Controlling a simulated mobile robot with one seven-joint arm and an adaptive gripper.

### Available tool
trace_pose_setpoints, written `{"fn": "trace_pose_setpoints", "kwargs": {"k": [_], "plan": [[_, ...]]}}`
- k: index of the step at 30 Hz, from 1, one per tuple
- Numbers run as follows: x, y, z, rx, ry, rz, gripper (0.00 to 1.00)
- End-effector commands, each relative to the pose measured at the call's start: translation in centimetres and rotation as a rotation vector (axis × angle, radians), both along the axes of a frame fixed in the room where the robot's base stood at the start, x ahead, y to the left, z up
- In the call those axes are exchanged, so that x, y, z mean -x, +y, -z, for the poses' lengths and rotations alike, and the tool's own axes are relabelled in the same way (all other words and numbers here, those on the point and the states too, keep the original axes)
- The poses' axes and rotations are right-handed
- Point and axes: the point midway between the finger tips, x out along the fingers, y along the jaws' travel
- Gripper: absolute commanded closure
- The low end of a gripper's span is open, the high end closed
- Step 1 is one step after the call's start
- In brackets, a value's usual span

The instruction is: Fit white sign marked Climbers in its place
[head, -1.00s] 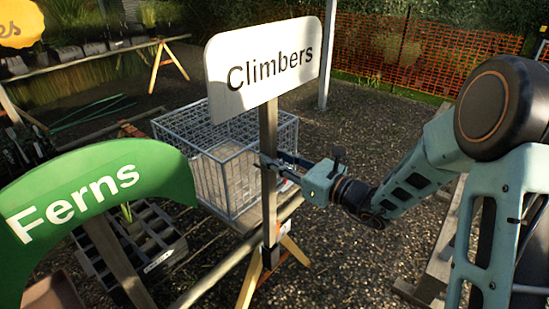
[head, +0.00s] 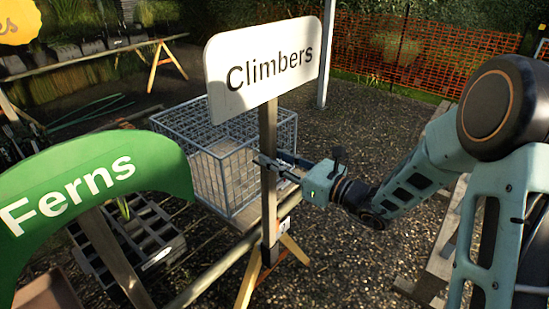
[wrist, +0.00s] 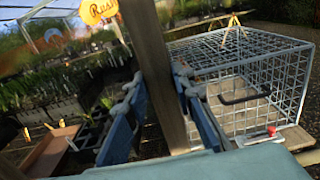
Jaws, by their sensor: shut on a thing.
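The white sign marked Climbers (head: 265,62) stands nearly upright on a wooden post (head: 268,135), in the middle of the head view. My gripper (head: 268,163) is shut on the post below the board. In the wrist view the post (wrist: 158,75) runs between the two blue fingers (wrist: 158,112), leaning a little; the board is out of that view. The post's lower end meets a dark bracket (head: 270,252) at the end of a trestle bench; I cannot tell how deep it sits in it.
A wire cage (head: 225,150) stands on the bench just behind the post. A green Ferns sign (head: 95,185) is at the front left, above black crates (head: 150,245). A yellow sign (wrist: 97,10) stands farther back. Gravel ground is open behind my arm.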

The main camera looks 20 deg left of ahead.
Motion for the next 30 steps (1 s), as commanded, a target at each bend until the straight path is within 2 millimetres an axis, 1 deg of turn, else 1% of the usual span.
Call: {"fn": "trace_pose_setpoints", "kwargs": {"k": [14, 30], "plan": [[0.0, 0.0, 0.2, -0.003, -0.003, 0.0, 1.0], [0.0, 0.0, 2.3, -0.003, -0.003, 0.0, 1.0]]}}
